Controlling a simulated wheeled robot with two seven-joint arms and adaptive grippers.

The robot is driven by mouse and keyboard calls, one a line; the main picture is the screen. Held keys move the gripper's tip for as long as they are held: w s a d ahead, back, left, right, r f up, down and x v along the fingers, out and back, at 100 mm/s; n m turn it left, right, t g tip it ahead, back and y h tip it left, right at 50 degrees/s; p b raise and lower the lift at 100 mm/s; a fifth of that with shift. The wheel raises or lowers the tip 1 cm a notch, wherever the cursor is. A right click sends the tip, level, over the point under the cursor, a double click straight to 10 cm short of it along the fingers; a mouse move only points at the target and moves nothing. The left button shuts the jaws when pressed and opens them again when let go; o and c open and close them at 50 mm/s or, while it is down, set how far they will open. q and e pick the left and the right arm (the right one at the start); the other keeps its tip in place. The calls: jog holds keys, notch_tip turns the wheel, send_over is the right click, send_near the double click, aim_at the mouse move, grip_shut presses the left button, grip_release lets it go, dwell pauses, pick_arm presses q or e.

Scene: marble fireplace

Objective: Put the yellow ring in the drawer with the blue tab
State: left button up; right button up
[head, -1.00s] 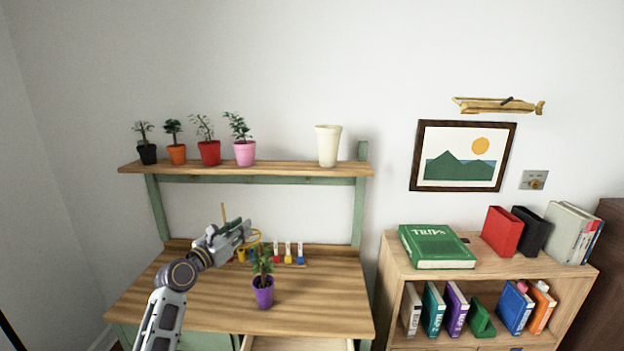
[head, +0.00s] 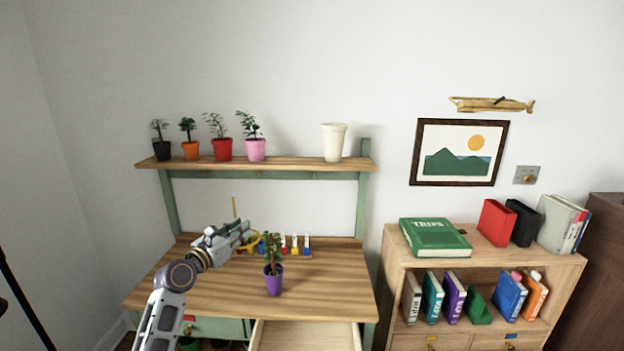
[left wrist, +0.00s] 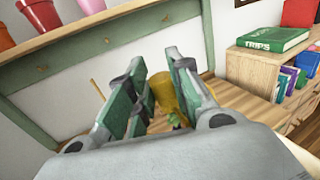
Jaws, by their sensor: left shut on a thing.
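The yellow ring (head: 254,237) is at the tip of my left gripper (head: 246,232), above the workbench. In the left wrist view the gripper (left wrist: 160,85) is shut on the yellow ring (left wrist: 168,95), which shows between its fingers. A small blue tab (head: 511,336) is on the right-hand drawer (head: 510,345) at the bottom of the bookcase. That drawer looks shut, and its lower part is cut off by the frame edge. My right gripper is not in view.
A purple potted plant (head: 273,280) stands on the workbench (head: 215,290), close to the gripper. An open drawer (head: 305,336) juts out below the bench. The bookcase (head: 450,255) stands at right, its left drawer (head: 430,343) bearing a yellow tab. Potted plants line the upper shelf (head: 290,163).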

pick_arm(q)
jog(key=s+f+n+t+y, duration=0.1)
jog(key=s+f+n+y, duration=0.4)
jog(key=s+f, duration=1.9)
jog(key=shift+a+f+t+y, duration=0.2)
jog(key=shift+f+t+y, duration=0.15)
jog(key=shift+y, duration=0.85)
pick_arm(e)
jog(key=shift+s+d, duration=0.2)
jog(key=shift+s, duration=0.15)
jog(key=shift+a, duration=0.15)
